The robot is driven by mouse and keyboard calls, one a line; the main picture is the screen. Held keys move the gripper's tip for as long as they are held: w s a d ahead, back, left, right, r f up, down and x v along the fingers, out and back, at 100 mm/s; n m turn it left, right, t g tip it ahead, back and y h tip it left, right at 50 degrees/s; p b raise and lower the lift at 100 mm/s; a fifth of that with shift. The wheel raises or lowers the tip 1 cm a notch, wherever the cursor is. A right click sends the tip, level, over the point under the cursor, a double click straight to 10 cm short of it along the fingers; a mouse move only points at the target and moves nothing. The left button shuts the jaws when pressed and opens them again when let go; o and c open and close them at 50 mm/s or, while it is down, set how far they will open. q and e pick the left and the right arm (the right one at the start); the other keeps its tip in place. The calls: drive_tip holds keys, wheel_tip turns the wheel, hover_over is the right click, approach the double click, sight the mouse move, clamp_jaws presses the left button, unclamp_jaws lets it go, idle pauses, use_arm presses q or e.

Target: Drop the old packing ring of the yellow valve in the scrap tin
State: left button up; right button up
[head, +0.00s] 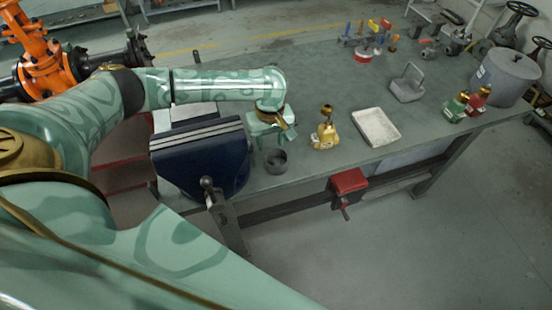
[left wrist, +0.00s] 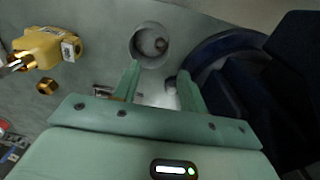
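The yellow valve (head: 325,136) stands upright on the bench, with a brass part at its top. It also shows at the upper left of the left wrist view (left wrist: 48,45). A round dark grey tin (head: 275,161), likely the scrap tin, stands left of the valve. In the left wrist view the tin (left wrist: 141,55) is just beyond my fingertips, with a small grey round thing (left wrist: 161,44) inside; I cannot tell if it is the packing ring. My left gripper (left wrist: 158,80) is open, with nothing clearly between its fingers. My right gripper is out of view.
A blue vise (head: 200,155) stands left of the tin. A white tray (head: 377,127) lies right of the valve. Red and green valves (head: 467,104) and a grey pot (head: 506,75) stand farther right. A small brass piece (left wrist: 46,87) lies near the yellow valve.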

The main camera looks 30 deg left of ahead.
use_arm(q)
wheel_tip(320, 180, up, 16)
drive_tip(key=p, duration=0.6)
drive_tip(key=shift+s+d+r+p, duration=0.15)
drive_tip(key=shift+s+d+p, duration=0.05)
drive_tip(key=shift+p, duration=0.2)
